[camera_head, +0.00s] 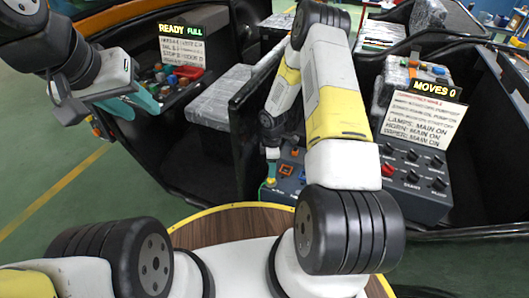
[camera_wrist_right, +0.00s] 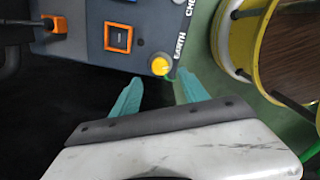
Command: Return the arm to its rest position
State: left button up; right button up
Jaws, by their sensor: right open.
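My right arm (camera_head: 335,110) reaches forward over the round wooden top. Its gripper (camera_head: 271,183) points down beside a dark blue-grey panel, partly hidden by the arm. In the right wrist view the two teal fingers (camera_wrist_right: 162,88) are apart with nothing between them. They are close to the panel's lower edge, near a yellow knob (camera_wrist_right: 160,66) marked EARTH; whether they touch the panel is unclear. My left gripper (camera_head: 133,102) is raised at the upper left, in front of the READY FULL console, with its teal fingers apart and empty.
The panel (camera_wrist_right: 90,60) carries an orange-framed switch (camera_wrist_right: 118,37) and an orange plug (camera_wrist_right: 55,24). A MOVES 0 sign board (camera_head: 420,118) and knob box (camera_head: 415,185) stand at right. A padded seat (camera_head: 220,98) and black frame bars surround the arms. Green floor is clear at left.

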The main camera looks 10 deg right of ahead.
jog(key=shift+r, duration=0.65)
jog(key=s+d+r+m+t, duration=0.15)
jog(key=r+m, duration=0.25)
jog(key=r, duration=1.2)
jog(key=s+r+m+t, duration=0.2)
jog(key=s+r+m, duration=0.15)
jog(key=r, duration=1.25)
jog(key=s+a+r+m+t+y, duration=0.1)
jog(key=s+a+r+m, duration=0.1)
jog(key=s+r+m, duration=0.2)
jog(key=s+a+r+m+t+y, duration=0.1)
jog(key=s+r+m, duration=0.3)
jog(key=s+r, duration=0.7)
jog(key=s+a, duration=0.1)
jog(key=s, duration=0.4)
jog(key=shift+r+t, duration=0.15)
jog(key=shift+t, duration=0.2)
